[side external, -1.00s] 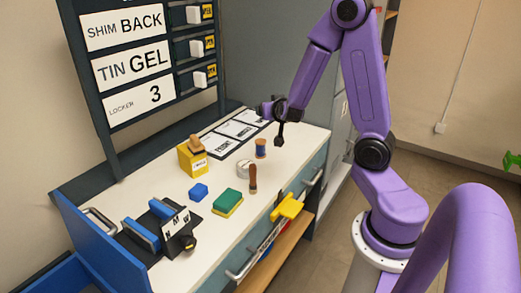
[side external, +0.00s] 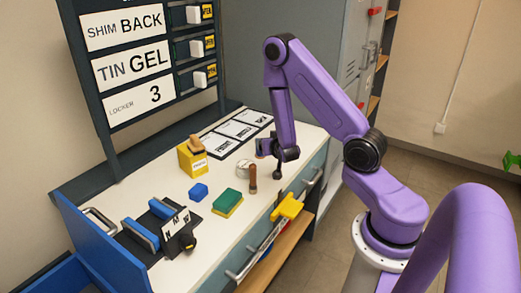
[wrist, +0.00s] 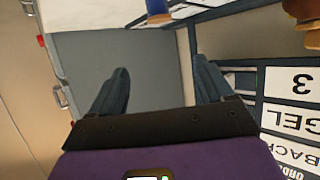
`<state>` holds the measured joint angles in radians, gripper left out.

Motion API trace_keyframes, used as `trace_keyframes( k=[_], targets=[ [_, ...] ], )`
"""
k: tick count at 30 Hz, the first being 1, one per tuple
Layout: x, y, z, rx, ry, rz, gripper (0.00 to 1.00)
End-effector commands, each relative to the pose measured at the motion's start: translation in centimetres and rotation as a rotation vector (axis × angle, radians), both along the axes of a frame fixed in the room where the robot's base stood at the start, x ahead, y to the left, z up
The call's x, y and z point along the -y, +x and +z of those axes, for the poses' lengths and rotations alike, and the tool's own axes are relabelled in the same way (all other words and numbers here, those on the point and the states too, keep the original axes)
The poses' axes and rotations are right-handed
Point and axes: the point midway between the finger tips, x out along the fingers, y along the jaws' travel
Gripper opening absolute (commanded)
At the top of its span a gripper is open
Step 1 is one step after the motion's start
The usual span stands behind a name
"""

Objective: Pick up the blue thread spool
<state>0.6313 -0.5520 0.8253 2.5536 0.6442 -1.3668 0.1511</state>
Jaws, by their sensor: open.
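The blue thread spool (side external: 260,147) stands on the white bench top near its right edge, partly hidden behind my wrist in the side view. In the wrist view the spool (wrist: 157,7) shows at the top edge, cut off by the frame, with a blue body and a tan flange. My gripper (side external: 277,175) is low over the bench's right edge, close to the spool. In the wrist view my gripper (wrist: 158,75) is open, its two dark fingers apart with nothing between them. The spool lies beyond the fingertips, roughly in line with the gap.
A wooden-handled tool (side external: 253,180) stands near the gripper, beside a white round item (side external: 243,166). A green and yellow sponge (side external: 227,202), a blue block (side external: 198,192) and a yellow box (side external: 191,160) lie further left. Labelled cards (side external: 235,130) lie behind. A yellow clamp (side external: 287,207) sits at the front edge.

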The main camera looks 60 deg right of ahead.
Motion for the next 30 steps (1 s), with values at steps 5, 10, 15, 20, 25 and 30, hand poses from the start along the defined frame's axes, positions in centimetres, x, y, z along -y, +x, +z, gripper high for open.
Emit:
trace_keyframes(
  k=[5, 10, 15, 20, 25, 30],
  targets=[
    [-0.1, -0.1, -1.7, -0.004, 0.003, 0.000, 0.80],
    [-0.1, -0.1, -2.9, -0.002, 0.004, 0.001, 0.80],
    [0.1, 0.1, -3.4, 0.001, 0.003, 0.000, 0.80],
    [1.4, 1.4, -4.1, 0.003, 0.003, -0.003, 0.80],
    [3.3, 3.3, -5.2, 0.004, 0.002, -0.003, 0.80],
    [5.0, 5.1, -6.3, 0.002, 0.002, -0.002, 0.80]
  ],
)
